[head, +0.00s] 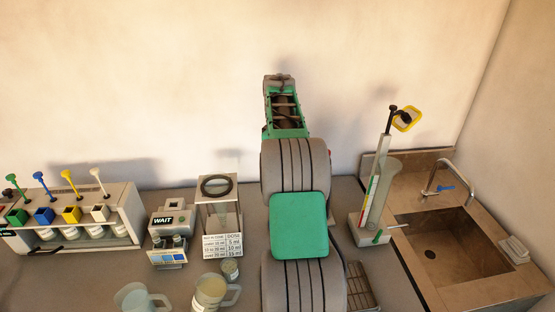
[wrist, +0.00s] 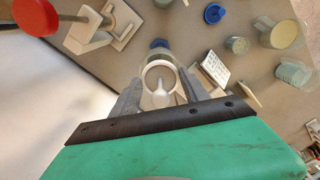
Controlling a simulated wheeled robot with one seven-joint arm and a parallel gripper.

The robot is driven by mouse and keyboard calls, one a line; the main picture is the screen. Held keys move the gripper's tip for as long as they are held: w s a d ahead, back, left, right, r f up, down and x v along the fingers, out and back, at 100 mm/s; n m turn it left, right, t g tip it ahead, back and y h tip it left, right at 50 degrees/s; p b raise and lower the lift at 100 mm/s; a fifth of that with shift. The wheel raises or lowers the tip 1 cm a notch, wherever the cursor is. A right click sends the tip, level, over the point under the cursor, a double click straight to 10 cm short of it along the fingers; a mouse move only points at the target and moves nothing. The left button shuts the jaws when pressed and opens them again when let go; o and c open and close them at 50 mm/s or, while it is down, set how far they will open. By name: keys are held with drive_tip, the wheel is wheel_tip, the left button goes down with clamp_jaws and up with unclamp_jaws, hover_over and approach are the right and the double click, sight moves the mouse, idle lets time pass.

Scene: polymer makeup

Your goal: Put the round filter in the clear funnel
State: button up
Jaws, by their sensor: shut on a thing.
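In the wrist view my gripper (wrist: 160,84) is shut on a pale round piece with a white rim and a small knob-like middle, which looks like the round filter (wrist: 160,99). A clear, glassy shape shows just beyond it, but I cannot tell whether they touch. My raised arm hides the gripper and the held piece in the head view.
Clear mugs (head: 212,292) are at the front. A tall gauge stand (head: 377,190) and a sink (head: 437,250) are on the right.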

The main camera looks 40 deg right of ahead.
drive_tip(key=shift+f, duration=0.3)
drive_tip(key=shift+f, duration=0.3)
drive_tip(key=o, duration=1.4)
drive_tip(key=shift+c, duration=0.2)
wheel_tip(320, 180, up, 13)
drive_tip(key=shift+r, duration=0.15)
drive_tip(key=s+a+r+m+t, duration=0.1)
drive_tip(key=a, duration=1)
drive_tip(key=s+a+r+m+t, duration=0.1)
drive_tip(key=s+a, duration=0.1)
drive_tip(key=a, duration=0.9)
drive_tip(key=s+a+f+m+t, duration=0.2)
drive_tip(key=s+a+f, duration=1)
drive_tip(key=s+a, duration=0.1)
drive_tip(key=shift+s+a+f+t, duration=0.15)
drive_tip(key=shift+s+a+t, duration=0.15)
drive_tip(key=shift+a, duration=0.15)
